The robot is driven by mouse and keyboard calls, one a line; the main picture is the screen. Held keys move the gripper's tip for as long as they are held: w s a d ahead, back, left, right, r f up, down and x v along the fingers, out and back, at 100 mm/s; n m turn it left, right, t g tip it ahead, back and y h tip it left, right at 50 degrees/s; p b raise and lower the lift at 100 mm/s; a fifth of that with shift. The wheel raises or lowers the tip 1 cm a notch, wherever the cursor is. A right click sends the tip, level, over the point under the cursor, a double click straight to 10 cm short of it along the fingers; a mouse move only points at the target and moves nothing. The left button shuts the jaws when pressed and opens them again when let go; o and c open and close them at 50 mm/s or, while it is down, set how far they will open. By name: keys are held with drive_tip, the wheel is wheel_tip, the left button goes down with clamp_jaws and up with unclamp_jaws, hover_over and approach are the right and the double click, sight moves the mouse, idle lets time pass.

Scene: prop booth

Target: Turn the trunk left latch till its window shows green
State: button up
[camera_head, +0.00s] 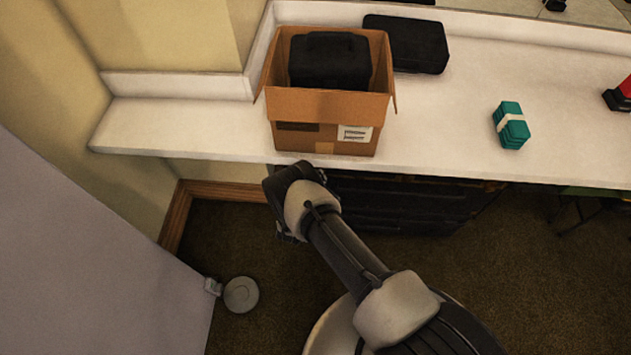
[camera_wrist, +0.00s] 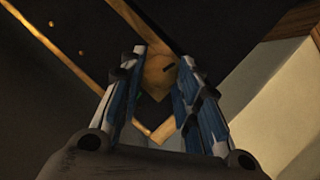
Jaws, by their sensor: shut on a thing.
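The trunk is a dark case (camera_head: 400,205) under the counter in the head view, partly hidden by the counter edge and my arm. In the wrist view its dark face (camera_wrist: 215,25) has brass-coloured edging. My gripper (camera_wrist: 161,62) is at the trunk's face, with its blue-and-white fingers on either side of a brass latch piece (camera_wrist: 157,76). It is shut on that piece. A small dark slot shows on the brass; I cannot make out the window's colour. In the head view my arm hides the latch.
On the white counter (camera_head: 455,130) stand an open cardboard box (camera_head: 325,104) holding a black case, another black case (camera_head: 418,44) and a banded teal stack (camera_head: 511,126). A pale panel (camera_head: 90,250) stands at left, near a round grey disc (camera_head: 241,294) on brown carpet.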

drive_tip(key=shift+a+n+h, duration=0.1)
drive_tip(key=shift+n+h, duration=0.3)
drive_tip(key=shift+n, duration=0.2)
drive_tip(key=shift+f, duration=0.1)
drive_tip(key=o, duration=1.1)
drive_tip(key=shift+s, duration=0.1)
drive_tip(key=v, duration=1.2)
drive_tip(key=shift+f, duration=0.1)
